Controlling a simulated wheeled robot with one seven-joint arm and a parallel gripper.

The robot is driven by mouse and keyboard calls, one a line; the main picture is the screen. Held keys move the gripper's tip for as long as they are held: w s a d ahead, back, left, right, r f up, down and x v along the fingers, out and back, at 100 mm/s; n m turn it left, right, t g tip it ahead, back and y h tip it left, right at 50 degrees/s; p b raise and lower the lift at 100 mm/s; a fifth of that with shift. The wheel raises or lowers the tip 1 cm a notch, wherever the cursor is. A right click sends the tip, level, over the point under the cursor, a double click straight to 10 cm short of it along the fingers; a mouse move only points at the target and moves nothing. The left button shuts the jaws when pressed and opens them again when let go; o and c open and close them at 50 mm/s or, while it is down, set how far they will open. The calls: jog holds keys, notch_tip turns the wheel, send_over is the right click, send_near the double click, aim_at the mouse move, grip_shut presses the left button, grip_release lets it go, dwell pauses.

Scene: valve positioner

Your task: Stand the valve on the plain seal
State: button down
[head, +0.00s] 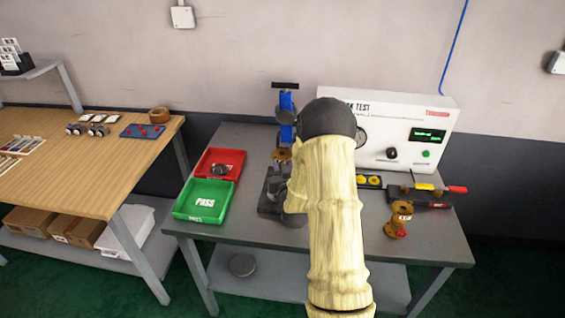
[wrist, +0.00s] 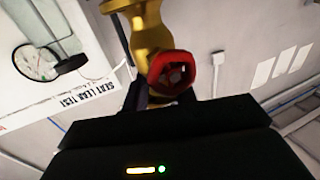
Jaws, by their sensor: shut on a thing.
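In the wrist view my gripper (wrist: 168,98) is shut on a brass valve (wrist: 150,35). In the head view my pale arm covers most of the gripper. A brass piece (head: 283,155) shows just left of the arm, below a blue clamp (head: 287,103); I cannot tell whether it is the held valve. Another brass valve (head: 400,217) with red parts stands at the right of the grey table. I cannot make out the plain seal.
The grey table (head: 240,138) carries a red tray (head: 233,157) holding a dark round part, and a green PASS tray (head: 203,200) at left. The leak tester (head: 437,108) stands behind. A dark rack (head: 433,200) with coloured handles and yellow rings (head: 369,181) lie right of my arm.

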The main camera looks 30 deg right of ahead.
jog(key=shift+r, duration=0.1)
jog(key=shift+f, duration=2.05)
jog(key=shift+f, duration=0.1)
jog(key=c, duration=1.1)
grip_release()
jog(key=shift+f, duration=0.1)
jog(key=shift+r, duration=0.2)
jog(key=v, duration=1.2)
jog(key=shift+s+f+b, duration=0.1)
jog(key=shift+b, duration=0.3)
